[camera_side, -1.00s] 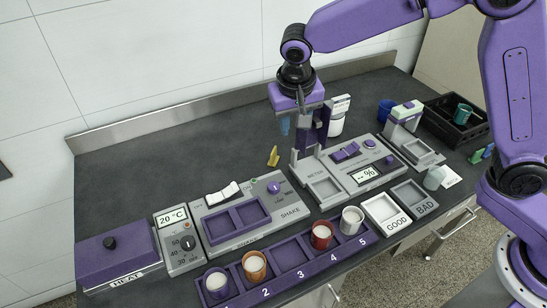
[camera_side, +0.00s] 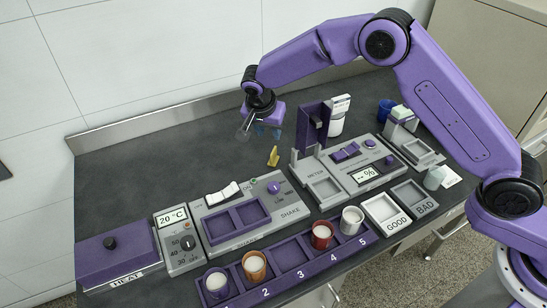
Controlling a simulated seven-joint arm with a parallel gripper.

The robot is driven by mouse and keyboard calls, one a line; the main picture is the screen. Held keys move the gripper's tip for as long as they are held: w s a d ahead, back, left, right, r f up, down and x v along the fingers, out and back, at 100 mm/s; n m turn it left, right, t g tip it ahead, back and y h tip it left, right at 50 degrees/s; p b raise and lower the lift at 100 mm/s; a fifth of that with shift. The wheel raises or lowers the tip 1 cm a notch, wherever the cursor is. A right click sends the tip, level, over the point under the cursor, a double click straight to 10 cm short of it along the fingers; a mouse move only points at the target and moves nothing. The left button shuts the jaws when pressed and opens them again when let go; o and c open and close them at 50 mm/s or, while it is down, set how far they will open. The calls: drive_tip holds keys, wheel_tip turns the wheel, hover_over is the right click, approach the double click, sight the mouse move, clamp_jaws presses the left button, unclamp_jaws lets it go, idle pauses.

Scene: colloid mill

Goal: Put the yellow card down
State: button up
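The yellow card (camera_side: 273,157) is a small bent piece standing on the dark worktop, behind the shaker unit and left of the meter. My gripper (camera_side: 268,132) is above and slightly left of it, pointing down, with a visible gap between the card and the fingertips. Its two bluish fingertips look apart, with nothing visible between them.
The shaker unit (camera_side: 232,238) is in front of the card, and the meter's purple column (camera_side: 313,125) rises to its right. A white bottle (camera_side: 337,118) stands behind the meter. A purple rack (camera_side: 292,272) with several cups runs along the front. The worktop (camera_side: 150,175) left of the card is bare.

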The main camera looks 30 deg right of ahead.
sight(273, 151)
drive_tip(key=x, duration=0.6)
drive_tip(key=shift+w+d+f, duration=0.1)
drive_tip(key=shift+w+f, duration=0.05)
drive_tip(key=shift+f, duration=0.25)
drive_tip(key=shift+x, duration=2.55)
drive_tip(key=shift+s+f, duration=0.1)
drive_tip(key=shift+s, duration=0.1)
clamp_jaws()
